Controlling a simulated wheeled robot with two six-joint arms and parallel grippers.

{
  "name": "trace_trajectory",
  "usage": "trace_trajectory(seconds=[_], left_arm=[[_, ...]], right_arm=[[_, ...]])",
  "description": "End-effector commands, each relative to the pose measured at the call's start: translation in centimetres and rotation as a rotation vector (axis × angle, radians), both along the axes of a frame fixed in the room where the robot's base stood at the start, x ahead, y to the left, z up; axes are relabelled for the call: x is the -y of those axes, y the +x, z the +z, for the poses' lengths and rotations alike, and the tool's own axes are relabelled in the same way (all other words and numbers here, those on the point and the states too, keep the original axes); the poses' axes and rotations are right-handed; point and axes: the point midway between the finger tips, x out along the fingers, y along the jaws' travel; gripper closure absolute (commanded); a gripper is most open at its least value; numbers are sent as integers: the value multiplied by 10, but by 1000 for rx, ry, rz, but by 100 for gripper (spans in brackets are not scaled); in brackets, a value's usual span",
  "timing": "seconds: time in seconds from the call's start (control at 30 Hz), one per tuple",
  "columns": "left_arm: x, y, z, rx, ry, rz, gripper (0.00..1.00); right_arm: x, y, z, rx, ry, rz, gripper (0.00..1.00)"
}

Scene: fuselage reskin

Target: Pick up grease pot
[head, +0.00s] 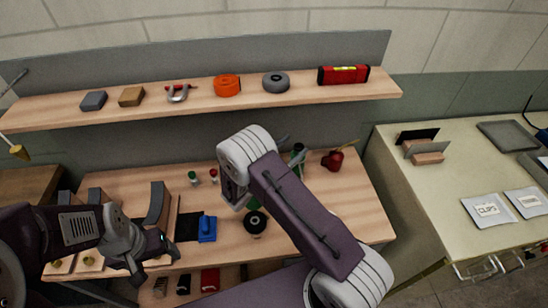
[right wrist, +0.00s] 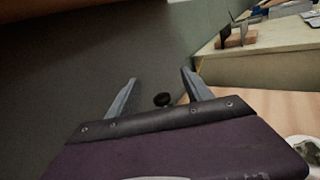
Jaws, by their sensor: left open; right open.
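A dark red pot-like object (head: 333,160) with a thin wooden stick beside it stands at the right rear of the wooden bench; it may be the grease pot, but I cannot tell for certain. My right gripper (right wrist: 159,76) is open and empty in the right wrist view; in the head view my own forearm mostly hides it. A small dark round thing (right wrist: 162,99) shows beyond its fingers, too blurred to name. A white-rimmed round thing (right wrist: 305,150) is cut off at that view's lower right. My left gripper (head: 150,255) is open over the bench's left front.
The wooden bench (head: 350,205) also holds a green object (head: 298,157), a black spool-like cylinder (head: 255,223) and a blue block (head: 207,228). A shelf (head: 210,106) with several tools crosses above. A pale side table (head: 430,195) stands to the right.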

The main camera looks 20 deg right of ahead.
Motion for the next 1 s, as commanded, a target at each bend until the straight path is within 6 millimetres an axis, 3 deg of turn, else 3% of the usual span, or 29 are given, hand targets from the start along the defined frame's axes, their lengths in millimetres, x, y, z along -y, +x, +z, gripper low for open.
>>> trace_trajectory(seconds=[0.03, 0.1, 0.27, 0.37, 0.6, 0.77, 1.0], left_arm=[[0, 0, -3, 0, 0, 0, 24], [0, 0, -5, 0, 0, 0, 24], [0, 0, -7, 1, 0, 0, 24], [0, 0, -6, 0, 0, 0, 24], [0, 0, 3, 0, 0, 0, 24], [0, 0, 3, 0, 0, 0, 24], [0, 0, 15, 0, 0, 0, 24]], right_arm=[[-7, -2, -18, -33, -14, 19, 41], [-14, -6, -35, -69, -29, 41, 41], [-26, -12, -56, -115, -51, 76, 41], [-26, -10, -54, -112, -49, 79, 41], [4, 7, -52, -111, -48, 75, 41], [8, 11, -53, -111, -48, 77, 41], [42, 33, -50, -111, -46, 73, 41]])
